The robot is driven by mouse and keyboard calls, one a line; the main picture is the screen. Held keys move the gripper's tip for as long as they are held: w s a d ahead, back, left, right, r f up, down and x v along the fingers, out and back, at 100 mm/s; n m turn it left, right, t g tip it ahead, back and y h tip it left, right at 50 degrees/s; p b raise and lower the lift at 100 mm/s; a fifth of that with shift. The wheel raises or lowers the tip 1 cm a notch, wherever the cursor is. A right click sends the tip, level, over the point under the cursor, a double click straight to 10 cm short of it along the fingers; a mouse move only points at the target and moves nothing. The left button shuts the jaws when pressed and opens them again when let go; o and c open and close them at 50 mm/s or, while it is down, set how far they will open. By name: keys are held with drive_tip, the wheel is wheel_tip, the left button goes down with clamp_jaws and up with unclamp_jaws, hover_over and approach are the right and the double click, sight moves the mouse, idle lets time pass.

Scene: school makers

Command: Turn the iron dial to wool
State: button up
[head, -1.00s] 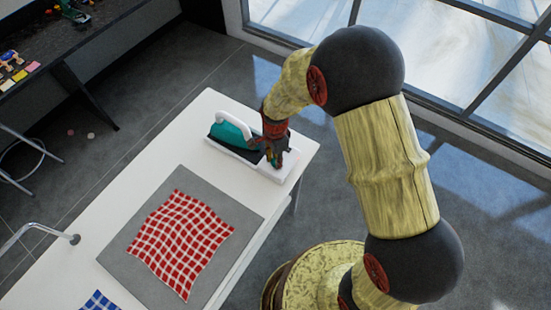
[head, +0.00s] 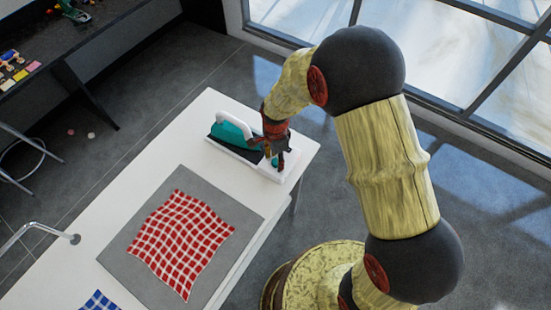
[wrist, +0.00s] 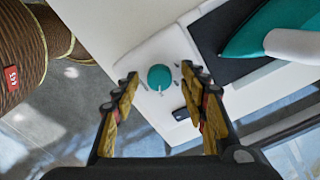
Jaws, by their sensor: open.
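The iron (head: 231,130) is teal with a white handle and rests on a dark plate on a white base at the far end of the table. The round teal dial (wrist: 160,77) sits on the white base beside the iron, with a small white pointer and several small dark marks around it. In the head view the dial (head: 275,161) shows just below my fingers. My gripper (wrist: 160,71) is open, with one finger on each side of the dial and clear gaps between. In the head view my gripper (head: 274,147) is over the dial end of the base. The mark labels are too small to read.
A red checked cloth (head: 181,243) lies on a grey mat (head: 242,213) on the white table (head: 127,197). A blue checked cloth (head: 99,301) is at the near edge.

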sight(276, 162)
wheel_tip(276, 162, up, 12)
idle(0.6)
idle(0.5)
drive_tip(key=s+d+r+n+t+b, duration=0.2)
drive_tip(key=s+d+r+n+b, duration=0.2)
drive_tip(key=s, duration=0.6)
drive_tip(key=s+d+r+n+t+b, duration=0.3)
drive_tip(key=s+d+r+n+b, duration=0.1)
drive_tip(key=s+d+r+n, duration=0.5)
wheel_tip(276, 162, up, 2)
drive_tip(key=shift+s+d+r+n+t, duration=0.1)
drive_tip(key=shift+s+d+n+t, duration=0.2)
drive_tip(key=shift+s+d, duration=0.25)
